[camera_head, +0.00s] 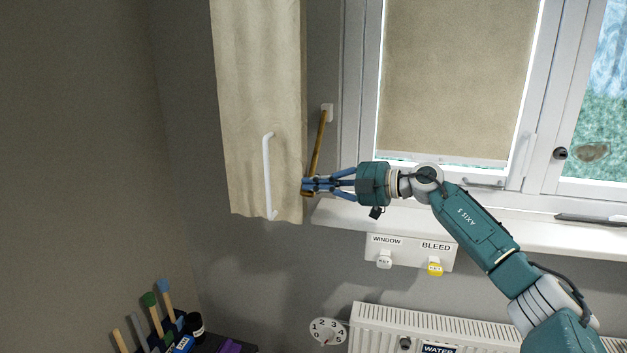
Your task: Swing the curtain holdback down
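The curtain holdback appears to be the thin brass-coloured arm (319,143). My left gripper is not in view.
The white window sill (470,228) runs below my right gripper and forearm. Under it are a panel with WINDOW and BLEED knobs (410,252), a radiator (480,336) and a numbered dial (327,331). Handled tools (157,312) stand at the lower left. The left wall is bare.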

